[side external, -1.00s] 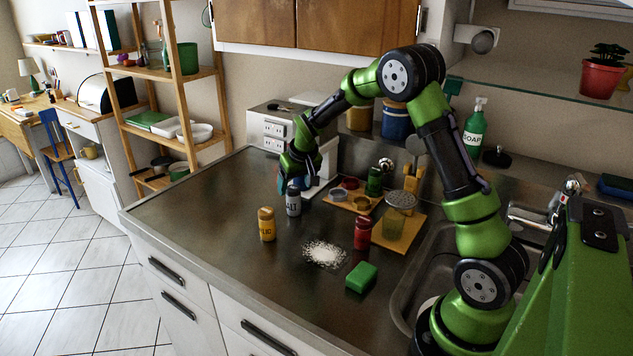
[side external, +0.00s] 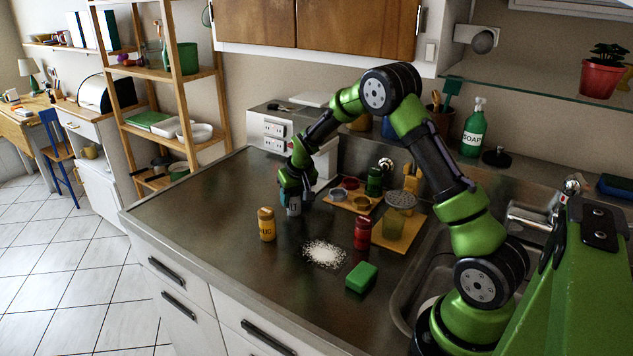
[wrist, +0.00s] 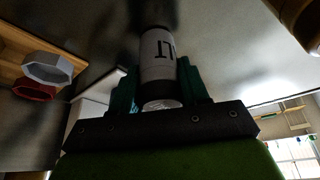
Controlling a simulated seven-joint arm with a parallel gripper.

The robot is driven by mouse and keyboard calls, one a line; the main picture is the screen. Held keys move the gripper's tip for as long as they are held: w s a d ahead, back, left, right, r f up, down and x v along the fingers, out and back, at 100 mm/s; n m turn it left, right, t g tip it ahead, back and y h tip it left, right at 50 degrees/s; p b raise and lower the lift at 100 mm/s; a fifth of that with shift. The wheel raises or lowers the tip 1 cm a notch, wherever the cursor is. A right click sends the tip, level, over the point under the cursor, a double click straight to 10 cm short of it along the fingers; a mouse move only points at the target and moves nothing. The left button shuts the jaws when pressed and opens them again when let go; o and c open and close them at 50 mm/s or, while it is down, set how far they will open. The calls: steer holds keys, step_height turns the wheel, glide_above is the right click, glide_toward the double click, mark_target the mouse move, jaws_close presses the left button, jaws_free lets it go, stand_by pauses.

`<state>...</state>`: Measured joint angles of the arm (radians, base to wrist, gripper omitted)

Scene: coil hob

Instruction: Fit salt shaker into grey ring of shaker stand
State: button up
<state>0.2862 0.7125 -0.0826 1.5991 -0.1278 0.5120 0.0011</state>
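In the wrist view the shaker (wrist: 158,58) is between the fingers of my gripper (wrist: 160,90). The fingers are close against both its sides; firm contact cannot be made out. In the side view my gripper (side external: 296,190) is over the shaker and hides its top. The shaker stand (side external: 333,201) is a wooden board right of the shaker, with coloured rings. Its grey ring (side external: 340,193) looks empty; the grey ring also shows at left in the wrist view (wrist: 48,68).
A yellow shaker (side external: 267,225) stands to the left and front. A red shaker (side external: 362,233), white spilled grains (side external: 324,253) and a green sponge (side external: 362,277) are in front of the stand. The counter's left side is clear.

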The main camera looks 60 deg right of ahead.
steer(key=c, duration=0.6)
steer(key=shift+o, duration=0.2)
steer(key=shift+r, duration=0.15)
